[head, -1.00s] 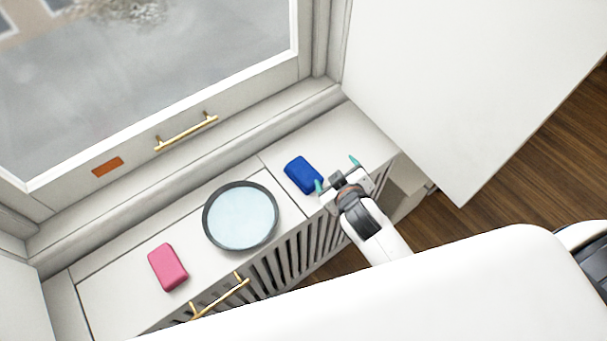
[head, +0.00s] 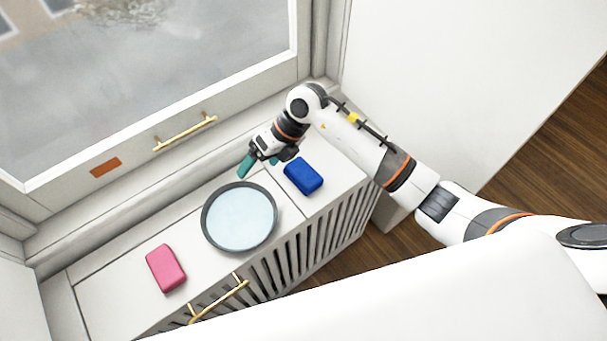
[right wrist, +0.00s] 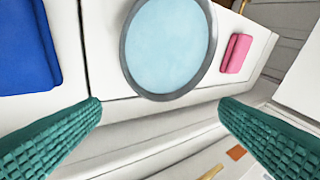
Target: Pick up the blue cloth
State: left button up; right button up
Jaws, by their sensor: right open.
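The blue cloth (head: 303,176) is a folded block lying on the right end of the white cabinet top under the window. In the right wrist view the blue cloth (right wrist: 27,45) is at the upper left, outside the fingers. My right gripper (head: 259,163) is open and empty, just to the left of the cloth and behind it, on the window side. In the right wrist view its two green fingers (right wrist: 160,125) are spread wide with nothing between them. My left gripper is not in view.
A round pan-like dish (head: 240,217) with a dark rim and pale blue inside lies left of the cloth. A pink block (head: 166,268) lies farther left. The window sill and frame rise behind, with a brass handle (head: 186,132). White panels stand at both ends.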

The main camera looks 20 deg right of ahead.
jog(key=w+d+h, duration=0.2)
jog(key=d+h, duration=0.4)
jog(key=d, duration=0.5)
jog(key=p, duration=0.1)
send_over(303, 172)
jog(key=shift+m+g+h, duration=0.3)
jog(key=f, duration=0.6)
jog(key=shift+d+f, duration=0.1)
jog(key=shift+d, duration=0.15)
jog(key=f, duration=0.2)
jog(key=f+p, duration=0.1)
jog(key=f, duration=0.1)
jog(key=shift+a+f, duration=0.2)
jog(key=shift+f, duration=0.65)
